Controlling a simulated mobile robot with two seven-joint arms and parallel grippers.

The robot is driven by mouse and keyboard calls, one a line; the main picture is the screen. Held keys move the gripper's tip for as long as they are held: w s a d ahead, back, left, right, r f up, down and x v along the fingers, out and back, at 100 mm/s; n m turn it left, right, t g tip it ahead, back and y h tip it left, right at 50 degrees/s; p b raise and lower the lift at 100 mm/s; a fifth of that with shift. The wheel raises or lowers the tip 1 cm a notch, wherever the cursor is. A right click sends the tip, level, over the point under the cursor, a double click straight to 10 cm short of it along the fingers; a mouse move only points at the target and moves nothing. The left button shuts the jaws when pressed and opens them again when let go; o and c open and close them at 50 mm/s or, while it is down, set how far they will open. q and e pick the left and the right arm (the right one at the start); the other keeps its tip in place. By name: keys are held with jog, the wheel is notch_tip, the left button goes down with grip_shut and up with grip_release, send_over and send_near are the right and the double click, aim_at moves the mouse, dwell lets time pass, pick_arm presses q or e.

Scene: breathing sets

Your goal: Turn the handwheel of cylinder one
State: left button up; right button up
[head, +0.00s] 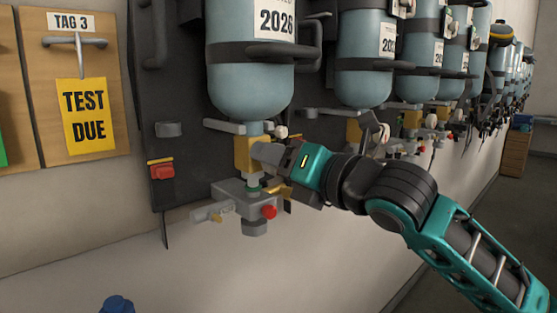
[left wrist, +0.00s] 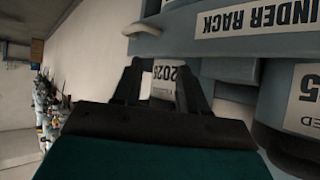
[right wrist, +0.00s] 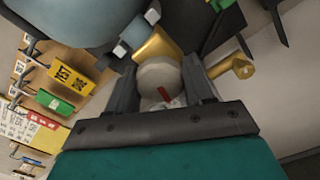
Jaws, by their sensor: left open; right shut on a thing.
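The nearest cylinder (head: 250,75), pale blue with a 2026 label, hangs upside down on the dark rack. A brass valve block (head: 243,155) sits below its neck. My right gripper (head: 268,157) reaches it from the right. In the right wrist view my right gripper (right wrist: 163,88) is shut on a round pale grey handwheel (right wrist: 157,77) with a red mark, beside the brass block (right wrist: 157,46). In the head view the gripper mostly hides the handwheel. My left gripper (left wrist: 158,80) is open and empty in its wrist view, before a 2026 label (left wrist: 164,78); it is out of the head view.
A grey manifold (head: 245,196) with a red knob (head: 269,211) is under the valve. More cylinders (head: 365,70) run along the wall to the right. A wooden board with a yellow TEST DUE tag (head: 86,115) is at left. The wall below is clear.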

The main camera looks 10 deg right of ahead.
jog(key=shift+r+m, duration=0.15)
jog(key=shift+m, duration=1.45)
jog(key=shift+d, duration=0.1)
jog(key=o, duration=1)
jog(key=shift+o, duration=0.2)
jog(key=b+v, duration=0.1)
jog(key=v, duration=1.2)
jog(key=shift+b, duration=0.3)
